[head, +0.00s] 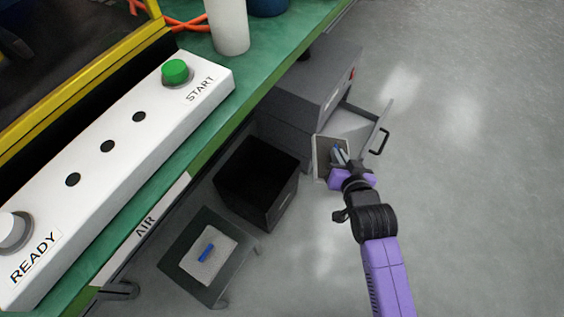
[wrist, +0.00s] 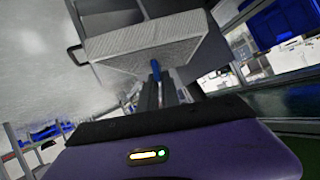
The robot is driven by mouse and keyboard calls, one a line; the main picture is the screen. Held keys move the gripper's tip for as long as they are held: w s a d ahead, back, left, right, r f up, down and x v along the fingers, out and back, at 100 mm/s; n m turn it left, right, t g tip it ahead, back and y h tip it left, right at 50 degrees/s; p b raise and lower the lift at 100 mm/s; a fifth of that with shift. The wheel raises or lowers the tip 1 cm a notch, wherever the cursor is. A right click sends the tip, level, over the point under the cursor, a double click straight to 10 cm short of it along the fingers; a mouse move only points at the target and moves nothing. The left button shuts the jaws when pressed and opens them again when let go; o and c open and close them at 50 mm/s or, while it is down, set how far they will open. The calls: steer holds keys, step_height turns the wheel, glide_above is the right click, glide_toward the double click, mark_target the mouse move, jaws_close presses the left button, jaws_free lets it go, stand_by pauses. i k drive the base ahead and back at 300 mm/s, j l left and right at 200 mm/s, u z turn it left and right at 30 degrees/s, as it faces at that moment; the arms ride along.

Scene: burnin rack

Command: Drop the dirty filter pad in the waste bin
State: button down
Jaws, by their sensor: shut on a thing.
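My gripper (head: 340,155) is shut on the blue tab of a filter pad (head: 322,160). The pad has a grey-brown face with a pale rim, and looks dirty. It is held upright in front of the grey cabinet's open drawer; I cannot tell whether it touches it. In the wrist view the fingers (wrist: 158,85) grip the blue tab, with the pale pad (wrist: 125,62) beyond. The black open-topped bin (head: 283,202), likely the waste bin, stands on the floor to the left of my gripper. Its inside is dark.
A lighter pad (head: 218,262) with a blue tab lies on a low dark stand (head: 183,240). The grey cabinet (head: 300,90) has an open drawer with a black handle (head: 379,141). The green bench (head: 200,140) overhangs at left. The floor at right is clear.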

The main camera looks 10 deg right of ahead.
mark_target(264, 195)
steer(key=l+u, duration=0.35)
steer(key=k+l+u, duration=0.2)
steer(key=u, duration=0.2)
steer(key=i+l+u, duration=0.15)
steer(key=l+u, duration=0.3)
steer(key=l, duration=0.2)
steer(key=l+u, duration=0.5)
steer(key=i+l, duration=0.05)
steer(key=l, duration=0.05)
